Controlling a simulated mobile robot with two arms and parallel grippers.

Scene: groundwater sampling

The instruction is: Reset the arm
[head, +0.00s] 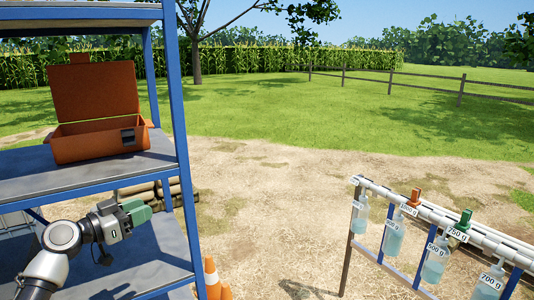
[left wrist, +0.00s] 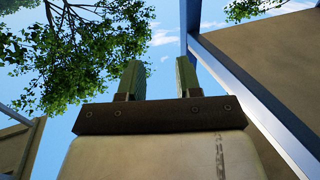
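My left arm comes in from the lower left in the head view. My left gripper (head: 138,211), with green fingers, is in front of the shelf unit, below the level of the middle shelf. In the left wrist view the two fingers of the gripper (left wrist: 158,78) stand apart with only sky and leaves between them. It is open and empty. My right gripper is in neither view.
A blue-framed shelf unit (head: 180,120) stands at the left, with an open orange case (head: 98,140) on its middle shelf. A rail (head: 440,213) with several hanging labelled bottles stands at the right. Orange cones (head: 212,279) stand between; bare ground lies beyond.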

